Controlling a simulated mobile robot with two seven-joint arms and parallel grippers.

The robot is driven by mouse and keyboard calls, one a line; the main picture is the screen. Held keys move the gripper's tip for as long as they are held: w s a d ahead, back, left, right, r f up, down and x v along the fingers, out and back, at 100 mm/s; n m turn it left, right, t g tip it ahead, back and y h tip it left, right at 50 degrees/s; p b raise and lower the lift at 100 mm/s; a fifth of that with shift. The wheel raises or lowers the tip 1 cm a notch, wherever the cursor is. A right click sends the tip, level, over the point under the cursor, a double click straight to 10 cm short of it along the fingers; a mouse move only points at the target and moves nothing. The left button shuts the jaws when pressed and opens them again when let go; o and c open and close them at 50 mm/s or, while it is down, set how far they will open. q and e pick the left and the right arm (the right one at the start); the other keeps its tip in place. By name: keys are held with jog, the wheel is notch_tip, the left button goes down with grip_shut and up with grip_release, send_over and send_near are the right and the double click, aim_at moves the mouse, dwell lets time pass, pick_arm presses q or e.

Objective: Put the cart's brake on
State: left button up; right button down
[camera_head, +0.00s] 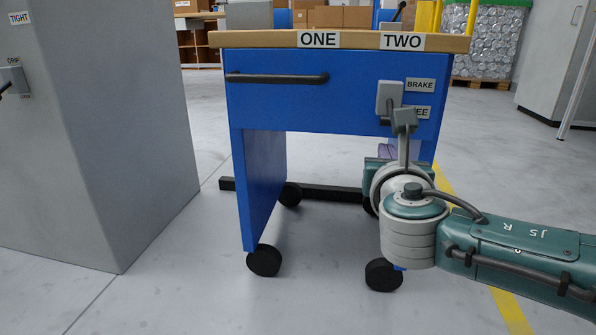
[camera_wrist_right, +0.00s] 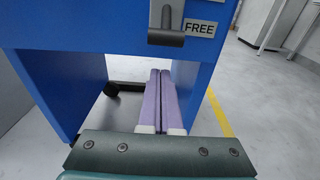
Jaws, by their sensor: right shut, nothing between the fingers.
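The blue cart (camera_head: 275,95) with a wooden top stands in front of me. Its brake is a grey plate (camera_head: 389,96) on the right of the front, beside the BRAKE label (camera_head: 420,85) and, below it, the FREE label. The dark brake handle (camera_wrist_right: 166,38) sits low, level with FREE (camera_wrist_right: 200,28) in the right wrist view; in the head view my wrist partly hides it. My right gripper (camera_wrist_right: 160,73) has its purple fingers together, empty, below the handle and apart from it in the picture. My left gripper is not in view.
A grey cabinet (camera_head: 100,130) stands close on the left. The cart has a drawer bar (camera_head: 276,78) and black wheels (camera_head: 264,260). Shelves with boxes and a wrapped pallet (camera_head: 487,45) are behind.

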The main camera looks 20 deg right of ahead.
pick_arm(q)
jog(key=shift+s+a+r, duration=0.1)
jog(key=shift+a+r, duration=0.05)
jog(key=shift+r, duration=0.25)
pick_arm(e)
jog(key=shift+s+a+r, duration=0.1)
jog(key=shift+s+r, duration=0.15)
jog(key=shift+r, duration=0.45)
jog(key=shift+s+a+r, duration=0.1)
jog(key=shift+s+r, duration=0.15)
jog(key=shift+r, duration=0.45)
